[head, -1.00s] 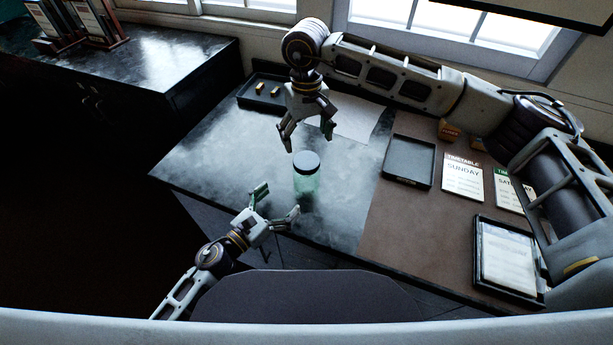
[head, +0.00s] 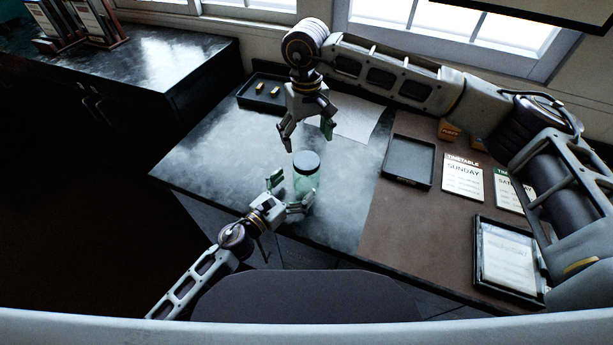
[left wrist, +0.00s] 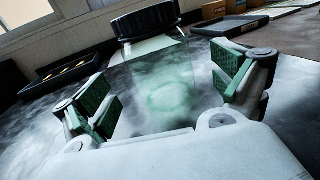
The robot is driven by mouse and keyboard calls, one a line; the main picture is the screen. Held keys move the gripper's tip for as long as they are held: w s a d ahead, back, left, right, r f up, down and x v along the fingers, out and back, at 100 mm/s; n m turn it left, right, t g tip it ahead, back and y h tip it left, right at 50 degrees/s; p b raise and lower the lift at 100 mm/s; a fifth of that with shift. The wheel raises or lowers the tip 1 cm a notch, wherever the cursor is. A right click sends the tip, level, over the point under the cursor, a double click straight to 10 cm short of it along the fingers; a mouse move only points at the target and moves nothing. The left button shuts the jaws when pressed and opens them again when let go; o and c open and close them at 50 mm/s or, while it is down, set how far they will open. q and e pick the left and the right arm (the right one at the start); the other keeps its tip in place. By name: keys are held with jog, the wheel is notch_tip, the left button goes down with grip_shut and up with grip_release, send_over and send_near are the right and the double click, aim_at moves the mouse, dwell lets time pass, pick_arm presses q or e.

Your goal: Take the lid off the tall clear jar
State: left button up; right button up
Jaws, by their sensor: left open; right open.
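The tall clear jar (head: 307,184) stands upright on the dark desk, its greenish glass see-through. Its black lid (head: 306,162) sits on top. My left gripper (head: 290,193) is open at the jar's lower left side, low beside the glass. In the left wrist view the jar body (left wrist: 163,90) shows between the two green-padded fingers, with a gap on each side, and the lid (left wrist: 146,20) shows above. My right gripper (head: 306,131) is open and empty, pointing down above and behind the lid, apart from it.
A dark tray (head: 244,104) with small brass-coloured pieces lies at the back left, beside a pale sheet (head: 357,128). An empty black tray (head: 408,182) and timetable cards (head: 462,177) lie to the right. The desk left of the jar is clear.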

aim_at(299, 182)
pick_arm(q)
jog(key=shift+x, duration=2.25)
